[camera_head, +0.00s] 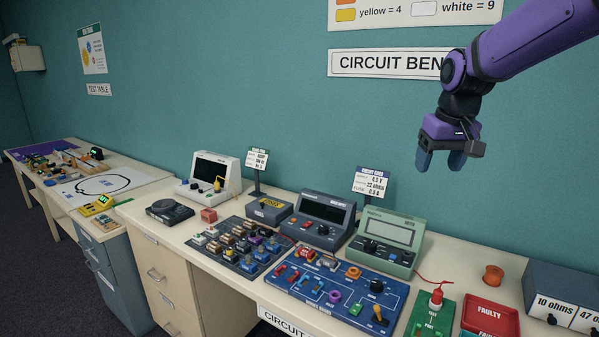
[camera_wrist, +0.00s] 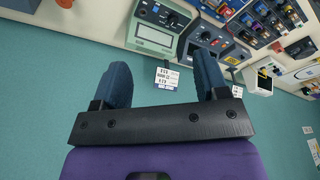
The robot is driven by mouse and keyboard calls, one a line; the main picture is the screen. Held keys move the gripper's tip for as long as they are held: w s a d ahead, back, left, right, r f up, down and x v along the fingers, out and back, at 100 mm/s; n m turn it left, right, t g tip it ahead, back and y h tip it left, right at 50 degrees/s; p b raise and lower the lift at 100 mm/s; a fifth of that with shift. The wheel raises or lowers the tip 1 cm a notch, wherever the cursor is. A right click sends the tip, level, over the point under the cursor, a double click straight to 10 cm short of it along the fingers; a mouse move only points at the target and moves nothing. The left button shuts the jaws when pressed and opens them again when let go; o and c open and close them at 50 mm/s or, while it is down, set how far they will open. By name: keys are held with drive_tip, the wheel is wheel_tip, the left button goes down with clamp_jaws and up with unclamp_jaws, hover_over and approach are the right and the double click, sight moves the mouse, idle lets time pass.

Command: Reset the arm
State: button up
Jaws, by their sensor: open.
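My arm (camera_head: 525,45) is purple and reaches in from the upper right in the head view. My gripper (camera_head: 442,163) hangs from it, in the air above the bench and in front of the teal wall. Its two blue fingers point down, apart, with nothing between them. In the wrist view my gripper (camera_wrist: 168,88) is also open and empty, with the bench equipment some way beyond the fingertips.
The long bench (camera_head: 480,270) carries a green meter (camera_head: 388,240), a dark meter (camera_head: 322,218), a blue circuit board (camera_head: 335,290), a component tray (camera_head: 237,248), a red faulty tray (camera_head: 490,316) and resistor boxes (camera_head: 560,295). Another table (camera_head: 150,172) stands far left. Air around my gripper is clear.

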drive_tip(key=s+d+m+t, duration=0.1)
drive_tip(key=s+d+t, duration=0.1)
drive_tip(key=s, duration=2.5)
drive_tip(key=shift+s+f, duration=0.3)
